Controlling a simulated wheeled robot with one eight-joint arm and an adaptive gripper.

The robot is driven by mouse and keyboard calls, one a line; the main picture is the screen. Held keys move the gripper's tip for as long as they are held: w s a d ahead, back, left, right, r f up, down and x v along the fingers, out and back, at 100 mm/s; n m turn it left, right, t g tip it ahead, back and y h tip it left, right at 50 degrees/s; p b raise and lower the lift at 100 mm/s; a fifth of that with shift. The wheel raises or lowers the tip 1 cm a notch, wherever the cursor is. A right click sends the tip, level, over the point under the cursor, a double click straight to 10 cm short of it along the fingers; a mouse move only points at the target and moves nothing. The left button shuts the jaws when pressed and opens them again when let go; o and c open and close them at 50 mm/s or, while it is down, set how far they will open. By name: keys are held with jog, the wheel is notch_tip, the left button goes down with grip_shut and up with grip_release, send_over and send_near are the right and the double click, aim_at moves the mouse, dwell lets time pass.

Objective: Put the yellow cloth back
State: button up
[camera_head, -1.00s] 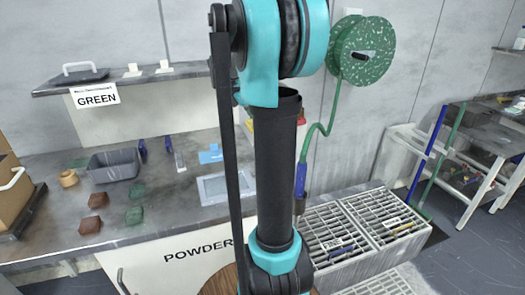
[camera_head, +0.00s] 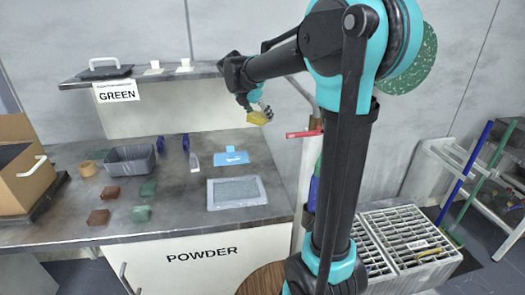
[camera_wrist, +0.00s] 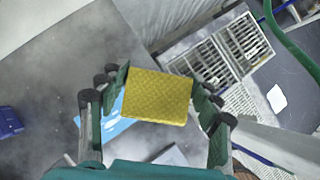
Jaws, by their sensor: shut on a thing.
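My gripper (camera_head: 259,106) is shut on the yellow cloth (camera_head: 257,118) and holds it raised in the air near the right end of the grey counter. In the wrist view the yellow cloth (camera_wrist: 158,96) is a flat textured square between my fingers. A light-blue cloth (camera_head: 231,158) lies on the counter (camera_head: 172,205), below and left of the held cloth. In the wrist view part of the light-blue cloth (camera_wrist: 108,126) shows behind the yellow one.
A grey tray (camera_head: 131,160), a framed grey plate (camera_head: 237,192) and several red and green blocks (camera_head: 98,217) occupy the counter. A red-handled fixture (camera_head: 304,133) stands beside my gripper. Slatted grey bins (camera_head: 410,240) stand at the right. The wall shelf (camera_head: 140,73) is behind.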

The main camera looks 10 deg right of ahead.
aim_at(263, 154)
notch_tip(263, 154, down, 15)
jog(key=shift+f, duration=0.1)
dwell(0.4)
jog(key=shift+f, duration=0.45)
jog(key=o, duration=1)
jog(key=shift+r, duration=0.2)
jog(key=v, duration=1.2)
jog(key=shift+r, duration=0.4)
